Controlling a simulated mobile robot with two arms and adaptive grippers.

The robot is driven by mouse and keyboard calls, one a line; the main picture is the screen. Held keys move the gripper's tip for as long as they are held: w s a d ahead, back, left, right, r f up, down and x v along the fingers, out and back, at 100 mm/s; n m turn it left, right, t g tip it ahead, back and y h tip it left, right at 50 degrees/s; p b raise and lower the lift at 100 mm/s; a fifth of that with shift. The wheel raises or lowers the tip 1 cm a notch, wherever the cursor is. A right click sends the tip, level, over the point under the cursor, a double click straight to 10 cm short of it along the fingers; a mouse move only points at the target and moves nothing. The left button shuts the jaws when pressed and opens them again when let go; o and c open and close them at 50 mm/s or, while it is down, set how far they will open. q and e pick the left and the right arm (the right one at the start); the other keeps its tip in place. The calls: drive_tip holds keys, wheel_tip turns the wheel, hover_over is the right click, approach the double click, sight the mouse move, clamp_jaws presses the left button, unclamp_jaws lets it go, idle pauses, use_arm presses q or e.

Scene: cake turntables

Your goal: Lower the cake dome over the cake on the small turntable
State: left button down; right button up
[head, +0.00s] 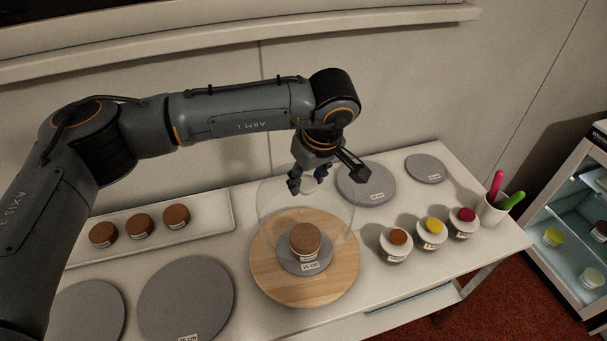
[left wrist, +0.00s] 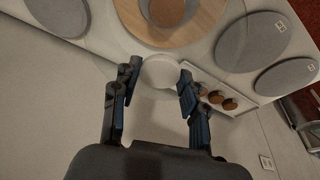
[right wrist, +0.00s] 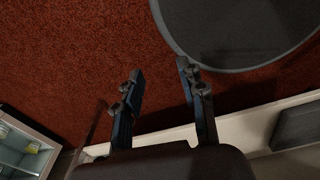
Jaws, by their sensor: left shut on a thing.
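The clear cake dome (head: 274,203) hangs from my left gripper (head: 309,182), which is shut on its pale knob (head: 309,186). In the left wrist view the round white knob (left wrist: 161,72) sits between the fingers of the left gripper (left wrist: 160,78). The brown cake (head: 305,239) stands on the small grey turntable (head: 287,265), labelled 15 cm. The dome's faint lower part overlaps the cake in the head view; its exact rim height is hard to tell. My right gripper (right wrist: 160,70) is open and empty in the right wrist view.
The small turntable rests on a round wooden board (head: 345,275). Several jars (head: 396,254) and a cup of colored tools (head: 491,212) stand right. Larger grey turntables (head: 186,298) lie left. A tray (head: 215,238) holds brown cakes (head: 139,226) at the back left.

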sight(308, 195)
use_arm(q)
drive_tip(key=shift+f, duration=0.9)
wheel_tip(308, 195, down, 2)
drive_tip(key=shift+f+b, duration=0.15)
drive_tip(key=shift+b, duration=0.4)
wheel_tip(308, 195, down, 2)
drive_tip(key=shift+f+b, duration=0.1)
drive_tip(key=shift+b, duration=0.2)
wheel_tip(308, 195, down, 6)
drive_tip(key=b, duration=0.7)
drive_tip(key=shift+f, duration=0.25)
use_arm(e)
wheel_tip(308, 195, down, 9)
drive_tip(key=w, duration=0.1)
use_arm(q)
drive_tip(key=shift+f+b, duration=0.5)
drive_tip(key=shift+b, duration=0.25)
use_arm(e)
drive_tip(key=shift+f, duration=0.7)
